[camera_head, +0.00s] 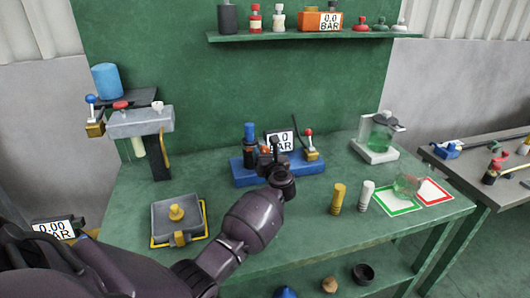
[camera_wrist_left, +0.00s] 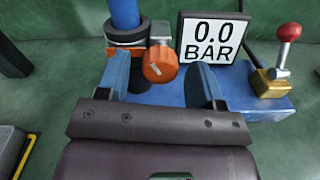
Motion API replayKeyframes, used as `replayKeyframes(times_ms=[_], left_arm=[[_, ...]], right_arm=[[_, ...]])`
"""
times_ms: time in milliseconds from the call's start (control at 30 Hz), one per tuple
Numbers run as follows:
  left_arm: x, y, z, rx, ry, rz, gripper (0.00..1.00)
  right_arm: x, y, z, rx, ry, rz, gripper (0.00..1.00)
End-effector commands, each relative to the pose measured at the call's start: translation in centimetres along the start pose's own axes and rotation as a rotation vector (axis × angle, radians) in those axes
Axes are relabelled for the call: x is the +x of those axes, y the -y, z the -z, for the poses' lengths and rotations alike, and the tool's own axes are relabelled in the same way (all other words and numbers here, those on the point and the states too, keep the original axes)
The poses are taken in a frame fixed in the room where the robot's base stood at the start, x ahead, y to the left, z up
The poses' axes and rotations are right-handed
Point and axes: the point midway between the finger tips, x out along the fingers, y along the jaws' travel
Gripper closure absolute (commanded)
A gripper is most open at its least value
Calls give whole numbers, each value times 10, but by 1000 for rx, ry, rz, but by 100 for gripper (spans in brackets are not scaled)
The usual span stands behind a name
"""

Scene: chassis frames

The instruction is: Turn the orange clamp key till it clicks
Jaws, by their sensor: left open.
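The orange clamp key (camera_wrist_left: 160,63) shows in the left wrist view, a round knob with a pale line across its face. It sits on a clamp beside a blue cylinder (camera_wrist_left: 124,14) held in a dark ring. My left gripper (camera_wrist_left: 161,82) is open, one finger to each side of the key in the picture, nearer the left finger. I cannot tell whether either finger touches it. In the head view my left gripper (camera_head: 272,158) is over the blue base (camera_head: 243,175) and largely hides the key.
A display reading 0.0 BAR (camera_wrist_left: 212,40) stands behind the right finger. A red-knobbed lever on a brass block (camera_wrist_left: 272,84) is to its right. A grey tray (camera_head: 180,218), a yellow cylinder (camera_head: 338,199) and a white cylinder (camera_head: 366,196) stand on the green bench (camera_head: 290,235).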

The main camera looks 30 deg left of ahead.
Motion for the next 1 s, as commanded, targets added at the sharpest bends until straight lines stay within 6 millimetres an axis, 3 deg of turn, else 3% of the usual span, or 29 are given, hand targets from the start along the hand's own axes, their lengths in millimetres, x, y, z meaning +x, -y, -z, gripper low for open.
replayKeyframes(times_ms=[200,533,833,1000], left_arm=[[16,0,0,2,1,1,39],[17,0,0,1,0,1,41],[17,0,0,1,0,1,87],[17,0,0,7,0,1,88]], right_arm=[[1,0,-1,0,1,1,51],[0,1,1,1,-4,1,51],[0,1,2,2,-6,1,51],[0,1,3,2,-7,1,51]])
